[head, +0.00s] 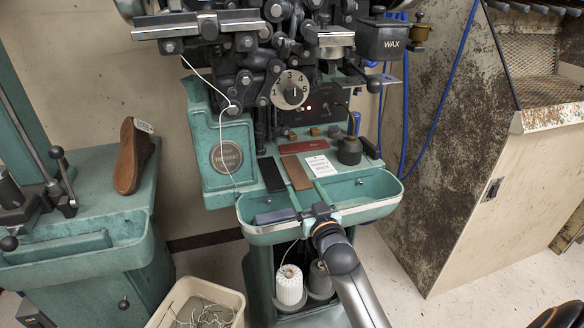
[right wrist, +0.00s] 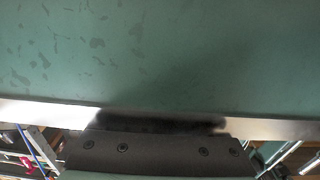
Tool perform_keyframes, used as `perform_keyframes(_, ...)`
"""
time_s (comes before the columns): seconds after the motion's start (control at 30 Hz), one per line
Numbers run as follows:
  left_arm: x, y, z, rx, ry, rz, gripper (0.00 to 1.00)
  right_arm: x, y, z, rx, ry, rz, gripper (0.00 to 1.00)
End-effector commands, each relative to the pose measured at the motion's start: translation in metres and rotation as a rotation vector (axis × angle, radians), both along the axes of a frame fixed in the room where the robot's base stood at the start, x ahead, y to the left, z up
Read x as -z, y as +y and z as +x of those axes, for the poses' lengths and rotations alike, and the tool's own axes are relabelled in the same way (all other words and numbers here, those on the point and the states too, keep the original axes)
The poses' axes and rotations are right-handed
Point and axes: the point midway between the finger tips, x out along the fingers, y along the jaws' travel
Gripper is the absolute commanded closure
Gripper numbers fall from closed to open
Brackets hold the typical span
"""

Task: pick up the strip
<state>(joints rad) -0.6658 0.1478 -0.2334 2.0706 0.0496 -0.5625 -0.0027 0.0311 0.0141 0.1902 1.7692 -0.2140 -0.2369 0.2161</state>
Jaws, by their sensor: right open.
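Several flat strips lie on the green shelf of the stitching machine: a black strip (head: 271,175), a brown strip (head: 297,173) and a red strip (head: 304,146). The task does not say which one is meant. In the right wrist view a speckled green surface (right wrist: 160,55) fills most of the picture and no strip shows. My left gripper is out of view.
The green front tray (head: 375,187) holds a dark blue block (head: 275,216). A white card (head: 320,165) and a dark pot (head: 350,150) are right of the brown strip. A white thread spool (head: 289,285) stands below. A brown shoe sole (head: 132,157) leans at left.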

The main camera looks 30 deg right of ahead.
Motion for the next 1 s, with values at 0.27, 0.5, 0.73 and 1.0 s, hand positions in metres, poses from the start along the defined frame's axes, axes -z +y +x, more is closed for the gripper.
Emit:
perform_keyframes(0.27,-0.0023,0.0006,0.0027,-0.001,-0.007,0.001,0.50,0.0000,0.0003,-0.0003,0.000,0.001,0.000,0.31)
perform_keyframes(0.5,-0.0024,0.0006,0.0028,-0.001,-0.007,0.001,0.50,0.0000,0.0002,-0.0003,0.000,0.001,0.000,0.58)
perform_keyframes(0.73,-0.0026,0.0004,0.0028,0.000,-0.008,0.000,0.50,0.0000,0.0001,-0.0002,0.000,0.001,0.000,0.84)
perform_keyframes(1.0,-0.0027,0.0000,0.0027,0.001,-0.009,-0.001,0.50,-0.0004,0.0000,-0.0002,0.000,0.000,0.000,1.00)
